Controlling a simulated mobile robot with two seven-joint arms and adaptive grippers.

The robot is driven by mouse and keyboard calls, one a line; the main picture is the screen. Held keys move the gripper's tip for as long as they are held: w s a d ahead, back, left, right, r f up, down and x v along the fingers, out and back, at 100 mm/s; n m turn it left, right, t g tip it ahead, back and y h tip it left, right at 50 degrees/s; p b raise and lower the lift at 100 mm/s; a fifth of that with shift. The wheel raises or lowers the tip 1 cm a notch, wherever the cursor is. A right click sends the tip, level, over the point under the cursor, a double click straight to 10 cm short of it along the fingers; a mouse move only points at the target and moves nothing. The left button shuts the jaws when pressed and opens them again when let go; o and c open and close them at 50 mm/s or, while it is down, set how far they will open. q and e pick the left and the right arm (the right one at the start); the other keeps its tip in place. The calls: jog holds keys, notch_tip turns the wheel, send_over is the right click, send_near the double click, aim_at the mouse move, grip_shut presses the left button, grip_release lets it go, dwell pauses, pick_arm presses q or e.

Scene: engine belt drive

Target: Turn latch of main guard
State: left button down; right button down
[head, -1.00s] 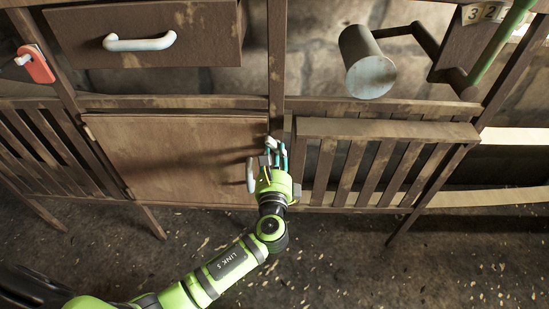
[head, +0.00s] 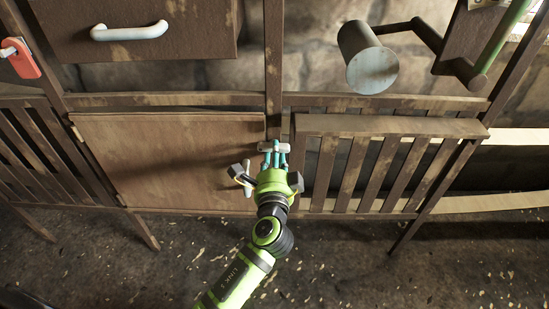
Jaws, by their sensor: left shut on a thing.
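The main guard looks to be the wide brown panel (head: 165,160) closed in the frame, left of the middle post. A small pale latch (head: 265,146) sits on the post by the panel's upper right corner and lies about level. My left gripper (head: 274,156), green with teal fingers, reaches up from below and is shut on the latch. The fingers hide part of it. My right gripper is not in view.
A slatted guard (head: 370,170) stands just right of the post. A grey cylinder on a crank arm (head: 371,70) juts out above it. A drawer with a white handle (head: 130,32) and a red tag (head: 22,60) are at upper left. The floor below is open.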

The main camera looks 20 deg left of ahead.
pick_arm(q)
jog(key=shift+n, duration=0.4)
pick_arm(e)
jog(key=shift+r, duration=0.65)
pick_arm(q)
jog(key=c, duration=1)
grip_release()
jog(key=shift+s, duration=0.1)
jog(key=v, duration=1.1)
jog(key=shift+s+d, duration=0.15)
jog(key=shift+s, duration=0.2)
